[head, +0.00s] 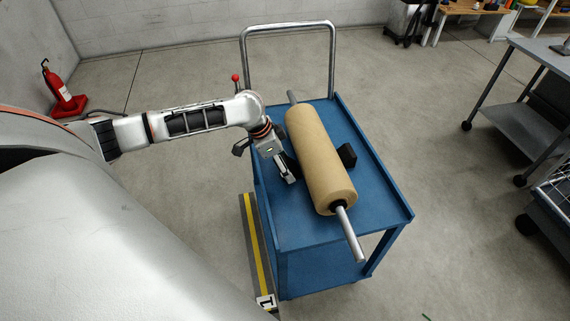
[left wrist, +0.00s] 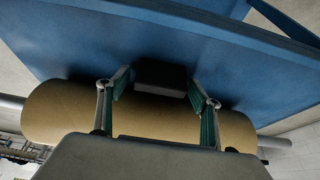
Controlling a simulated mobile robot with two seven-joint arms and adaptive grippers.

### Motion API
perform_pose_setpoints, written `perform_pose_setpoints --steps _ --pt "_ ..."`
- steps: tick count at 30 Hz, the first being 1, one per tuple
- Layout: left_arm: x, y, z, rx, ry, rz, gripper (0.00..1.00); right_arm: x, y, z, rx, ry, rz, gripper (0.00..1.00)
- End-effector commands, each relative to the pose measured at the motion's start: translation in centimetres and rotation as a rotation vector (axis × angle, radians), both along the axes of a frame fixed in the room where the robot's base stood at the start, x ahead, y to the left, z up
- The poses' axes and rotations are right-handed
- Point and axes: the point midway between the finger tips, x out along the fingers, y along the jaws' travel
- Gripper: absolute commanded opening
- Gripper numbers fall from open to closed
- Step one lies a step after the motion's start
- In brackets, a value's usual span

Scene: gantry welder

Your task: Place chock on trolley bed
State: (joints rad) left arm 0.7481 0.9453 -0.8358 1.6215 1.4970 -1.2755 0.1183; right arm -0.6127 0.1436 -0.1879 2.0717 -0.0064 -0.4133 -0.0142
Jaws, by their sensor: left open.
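A black chock (left wrist: 160,76) sits on the blue trolley bed (left wrist: 75,45), against the side of a brown roll (left wrist: 60,112), in the left wrist view. My left gripper (head: 289,178) is open, low over the bed on the roll's left side in the head view. Its two fingers stand on either side of this chock, apart from each other. A second black chock (head: 347,155) rests on the bed (head: 388,199) against the right side of the roll (head: 322,160). My right gripper is not in view.
The roll's grey shaft (head: 350,236) juts past the trolley's near edge. A metal push handle (head: 288,26) rises at the far end. A grey cart (head: 520,112) stands at right, a fire extinguisher (head: 60,88) at far left.

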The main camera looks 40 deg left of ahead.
Motion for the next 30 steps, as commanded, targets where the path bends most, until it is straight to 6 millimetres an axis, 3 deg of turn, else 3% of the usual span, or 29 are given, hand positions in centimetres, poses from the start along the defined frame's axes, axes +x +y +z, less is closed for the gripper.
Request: perform_pose_setpoints --steps 5,12,18,24,30 --pt "-0.1 0.3 1.5 0.002 -0.004 0.0 0.65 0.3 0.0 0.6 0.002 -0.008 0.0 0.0" --pt "-1.4 1.5 6.2 0.002 -0.01 0.0 0.65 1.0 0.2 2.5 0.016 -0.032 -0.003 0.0" --pt "-2.6 2.4 9.5 0.001 -0.006 0.001 0.65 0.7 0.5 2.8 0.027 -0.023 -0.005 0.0" --pt "-3.3 2.9 11.2 0.0 -0.003 0.001 0.65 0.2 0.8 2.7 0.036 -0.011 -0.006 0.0" --pt "-3.5 3.0 11.5 -0.001 -0.001 0.0 0.65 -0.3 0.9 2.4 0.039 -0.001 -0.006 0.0"
